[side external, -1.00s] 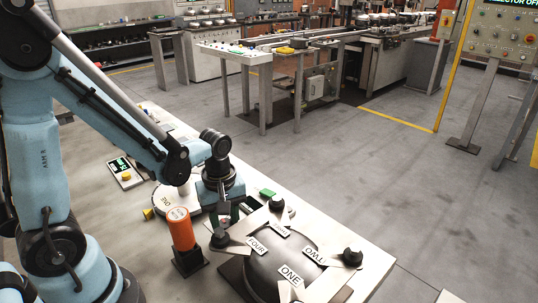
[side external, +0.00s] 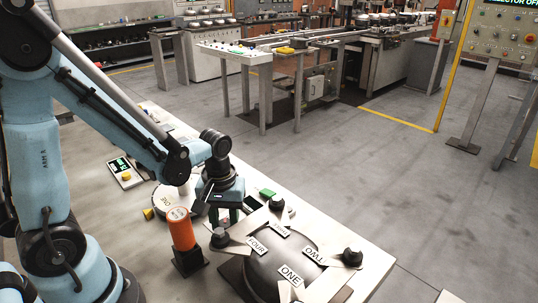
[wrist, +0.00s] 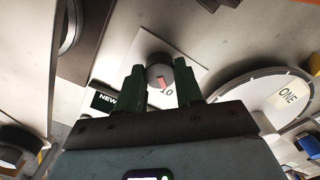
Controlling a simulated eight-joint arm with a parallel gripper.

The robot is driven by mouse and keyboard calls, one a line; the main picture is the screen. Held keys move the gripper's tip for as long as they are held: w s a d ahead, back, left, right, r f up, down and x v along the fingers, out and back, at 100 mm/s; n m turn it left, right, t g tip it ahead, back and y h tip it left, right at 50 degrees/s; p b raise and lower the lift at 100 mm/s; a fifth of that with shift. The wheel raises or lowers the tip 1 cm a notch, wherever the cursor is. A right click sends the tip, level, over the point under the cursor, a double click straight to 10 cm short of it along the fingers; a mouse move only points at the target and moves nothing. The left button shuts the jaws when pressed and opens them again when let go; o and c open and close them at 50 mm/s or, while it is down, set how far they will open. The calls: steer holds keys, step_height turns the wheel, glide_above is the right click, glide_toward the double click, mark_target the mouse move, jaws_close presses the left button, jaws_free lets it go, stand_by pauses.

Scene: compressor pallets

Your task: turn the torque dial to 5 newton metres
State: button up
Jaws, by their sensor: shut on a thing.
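The torque dial (wrist: 160,73) is a small dark round knob with a red mark on its face. It sits on a pale plate, with the number 10 printed beside it and a dark label starting "NEW" to the left. My gripper (wrist: 160,82) points down, with its green fingers on either side of the knob, shut on it. In the side view my gripper (side external: 228,217) is low over the bench, behind the orange cylinder, and mostly hides the dial. The red mark points toward the lower part of the wrist view, near the 10.
An orange cylinder (side external: 181,229) stands in a black holder close by. A dark dome with labelled arms and black knobs (side external: 352,257) is at the front right. A pale disc (wrist: 242,95) labelled ONE lies to the right in the wrist view. A button box (side external: 124,172) sits farther left.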

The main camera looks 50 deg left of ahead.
mark_target(225, 223)
steer(key=o, duration=1)
steer(key=shift+o, duration=0.2)
step_height(225, 223, up, 12)
stand_by(0.4)
